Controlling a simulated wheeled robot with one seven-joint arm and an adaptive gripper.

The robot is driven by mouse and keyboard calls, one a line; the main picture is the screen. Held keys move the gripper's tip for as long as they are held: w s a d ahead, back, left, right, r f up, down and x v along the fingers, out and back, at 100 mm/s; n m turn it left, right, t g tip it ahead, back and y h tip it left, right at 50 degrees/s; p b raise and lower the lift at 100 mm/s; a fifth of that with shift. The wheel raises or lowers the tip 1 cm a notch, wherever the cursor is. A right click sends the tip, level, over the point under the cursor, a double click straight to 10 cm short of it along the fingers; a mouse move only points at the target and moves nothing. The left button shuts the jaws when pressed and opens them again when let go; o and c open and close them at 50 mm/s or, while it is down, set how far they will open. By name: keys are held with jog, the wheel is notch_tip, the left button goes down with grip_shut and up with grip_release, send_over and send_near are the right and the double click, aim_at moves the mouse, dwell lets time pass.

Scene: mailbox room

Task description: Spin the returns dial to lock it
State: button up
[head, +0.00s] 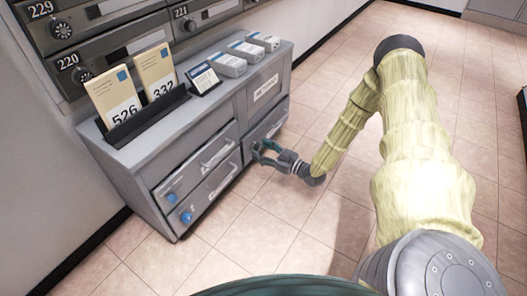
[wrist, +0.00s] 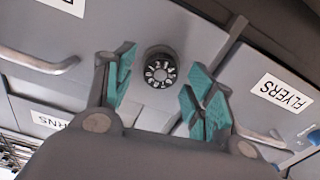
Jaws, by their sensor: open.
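A black round dial with white numerals (wrist: 161,70) sits on a grey cabinet front in the wrist view, with a silver centre. A partly hidden label ending in "RNS" (wrist: 50,121) shows upside down at lower left. My gripper (wrist: 160,86) is open, its teal fingers apart on either side of the dial in the picture; I cannot tell whether they touch it. In the head view my gripper (head: 262,150) is at the right-hand front of the grey cabinet (head: 125,165), and the dial cannot be made out there.
A "FLYERS" label (wrist: 286,92) and bar handles flank the dial in the wrist view. The cabinet top bears number cards (head: 112,100), a small sign (head: 203,78) and several grey boxes (head: 246,50). Mailboxes hang above. Tiled floor (head: 265,235) is clear in front.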

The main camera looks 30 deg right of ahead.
jog(key=shift+c, duration=0.3)
jog(key=c, duration=1)
